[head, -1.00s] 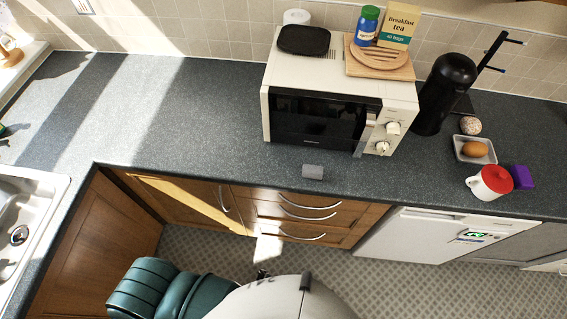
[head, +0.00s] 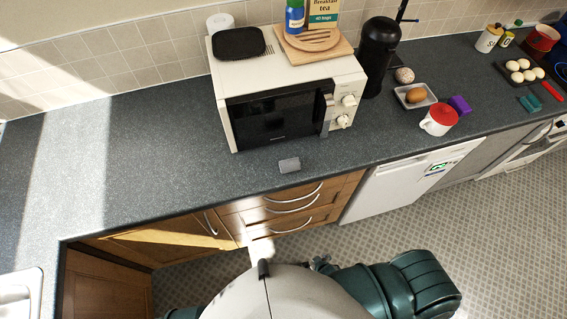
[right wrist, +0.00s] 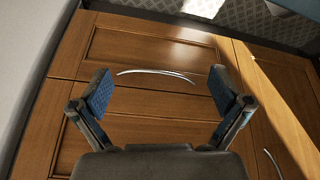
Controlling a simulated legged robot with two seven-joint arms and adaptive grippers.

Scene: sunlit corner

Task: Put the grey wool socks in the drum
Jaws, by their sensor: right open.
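A small grey bundle (head: 289,165) lies on the dark counter in front of the microwave; it may be the grey wool socks, but it is too small to tell. No drum shows clearly in either view. A white appliance front (head: 398,184) stands under the counter to the right of the drawers, and I cannot see inside it. My right gripper (right wrist: 160,90) is open and empty, facing wooden cupboard fronts with a metal handle (right wrist: 157,74) beyond its fingers. My left gripper is not in view.
The microwave (head: 279,116) stands behind the bundle. To the right are a black flask (head: 378,55), a dish with a brown egg (head: 415,96), a red-lidded white mug (head: 439,120) and a purple block (head: 460,105). The counter (head: 150,140) left of the microwave is clear.

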